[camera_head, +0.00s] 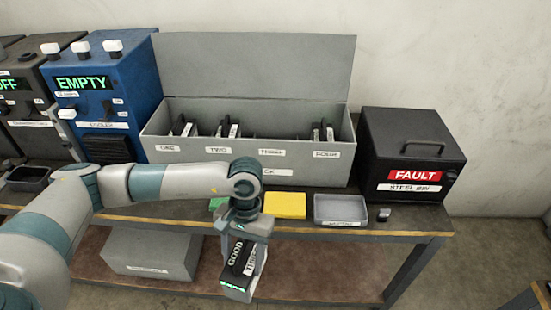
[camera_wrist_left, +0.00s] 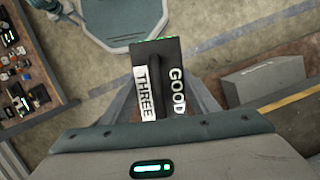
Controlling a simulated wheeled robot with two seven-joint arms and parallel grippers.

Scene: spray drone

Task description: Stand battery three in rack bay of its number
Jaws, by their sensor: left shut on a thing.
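Battery three (camera_head: 239,270) is a dark block with white "THREE" and "GOOD" labels and green lights at one end. My left gripper (camera_head: 246,262) is shut on it and holds it in front of the bench's front edge, below the bench top. The left wrist view also shows the battery (camera_wrist_left: 157,75) between the fingers, its labels readable. The grey rack (camera_head: 230,170) stands on the bench with bays labelled ONE, TWO, THREE and FOUR. Dark uprights show inside near ONE, TWO and FOUR; the space behind the THREE label (camera_head: 271,152) looks clear. My right gripper is out of view.
A blue box reading EMPTY (camera_head: 115,80) stands left of the rack, and a black FAULT steel bin (camera_head: 412,150) right. A yellow block (camera_head: 286,205), a grey tray (camera_head: 340,208) and a small dark item (camera_head: 383,215) lie before the rack. The rack's lid stands open behind.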

